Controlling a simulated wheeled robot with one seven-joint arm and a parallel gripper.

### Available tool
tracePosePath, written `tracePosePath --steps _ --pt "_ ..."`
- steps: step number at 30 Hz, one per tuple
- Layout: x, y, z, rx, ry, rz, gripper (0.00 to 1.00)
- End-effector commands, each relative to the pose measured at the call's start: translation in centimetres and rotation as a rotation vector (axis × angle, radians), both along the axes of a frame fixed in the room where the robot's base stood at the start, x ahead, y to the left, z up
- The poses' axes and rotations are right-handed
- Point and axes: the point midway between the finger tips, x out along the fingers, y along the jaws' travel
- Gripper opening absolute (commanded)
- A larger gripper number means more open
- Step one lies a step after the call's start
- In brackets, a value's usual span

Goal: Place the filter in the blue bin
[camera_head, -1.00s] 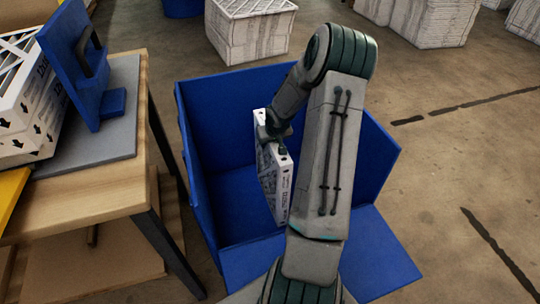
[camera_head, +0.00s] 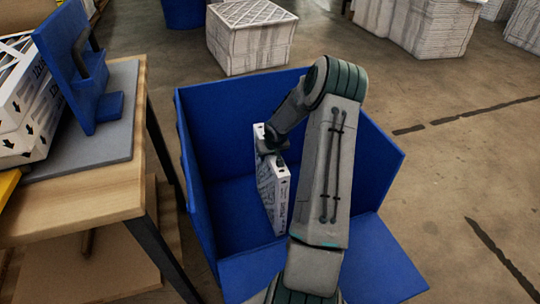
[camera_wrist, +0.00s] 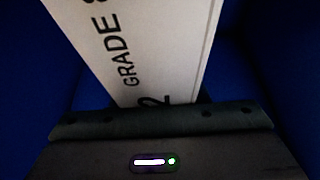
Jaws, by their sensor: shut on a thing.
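The filter (camera_head: 272,190) is a thin white boxed panel with dark print, standing on edge inside the blue bin (camera_head: 335,138). My gripper (camera_head: 272,146) is shut on its top edge. The filter's lower end is down among the bin walls; I cannot tell whether it touches the floor of the bin. In the wrist view the filter (camera_wrist: 140,50) shows the print "GRADE" and reaches away from the gripper (camera_wrist: 160,115), with blue bin wall on both sides. My arm hides part of the bin's right side.
A wooden table (camera_head: 80,195) stands left of the bin, with a grey mat, a blue upright fixture (camera_head: 75,65) and white boxed filters (camera_head: 25,105). A white filter stack (camera_head: 250,40) stands behind the bin. The floor to the right is clear.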

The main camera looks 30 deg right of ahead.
Motion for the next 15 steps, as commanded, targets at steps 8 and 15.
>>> tracePosePath --steps 8,15 --pt "-0.02 0.02 -0.15 0.000 0.001 0.000 0.62" --pt "-0.08 0.02 0.58 0.000 0.000 -0.001 0.62"
